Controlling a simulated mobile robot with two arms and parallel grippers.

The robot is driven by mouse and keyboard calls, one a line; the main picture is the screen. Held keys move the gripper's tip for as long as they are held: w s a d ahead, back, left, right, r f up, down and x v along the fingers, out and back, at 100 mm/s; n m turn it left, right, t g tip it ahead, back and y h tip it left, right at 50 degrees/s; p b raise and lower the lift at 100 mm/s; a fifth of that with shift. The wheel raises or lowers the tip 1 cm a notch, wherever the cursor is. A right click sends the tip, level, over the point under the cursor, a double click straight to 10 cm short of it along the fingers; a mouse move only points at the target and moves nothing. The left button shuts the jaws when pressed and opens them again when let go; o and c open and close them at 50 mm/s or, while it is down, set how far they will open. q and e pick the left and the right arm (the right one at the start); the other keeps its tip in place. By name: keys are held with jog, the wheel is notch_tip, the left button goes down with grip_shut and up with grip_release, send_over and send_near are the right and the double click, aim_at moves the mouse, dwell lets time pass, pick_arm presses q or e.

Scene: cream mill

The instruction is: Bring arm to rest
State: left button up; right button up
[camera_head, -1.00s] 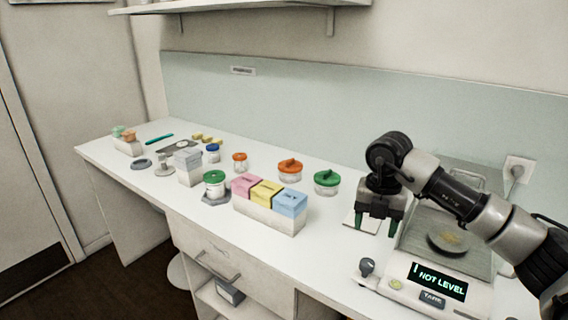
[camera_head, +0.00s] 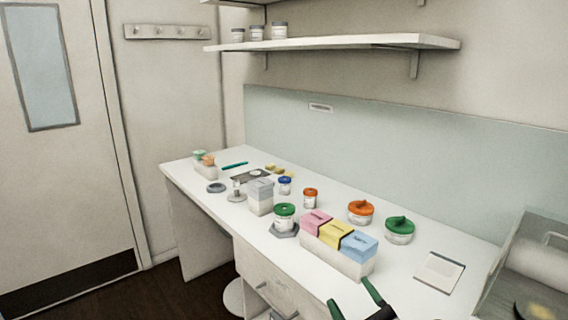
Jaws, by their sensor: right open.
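My right gripper (camera_head: 351,294) shows at the bottom edge, in front of the bench. Its two green-tipped fingers are spread apart with nothing between them. The rest of my right arm is cut off below the frame. The gripper appears just in front of the white box row with pink, yellow and blue lids (camera_head: 340,262), apparently apart from it. My left gripper is not in view.
A shelf (camera_head: 340,43) hangs above.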

jog(key=s+d+f+m+g+h, duration=0.3)
jog(key=d+f+m+h, duration=0.35)
jog(key=f+h, duration=0.2)
jog(key=s+d+f+m+g, duration=0.1)
jog(key=s+f+m+g, duration=0.1)
jog(key=s+f+g, duration=0.65)
jog(key=s+d+f+m+g, duration=0.1)
jog(key=s+f+g, duration=0.45)
jog(key=s, duration=0.65)
notch_tip(320, 180, down, 28)
jog(key=s, duration=0.2)
jog(key=s+d+f+g, duration=0.1)
jog(key=s+d+f, duration=0.2)
jog(key=s+f, duration=1.2)
jog(key=shift+s+g+h, duration=0.35)
jog(key=shift+g, duration=0.05)
jog(key=shift+d, duration=0.1)
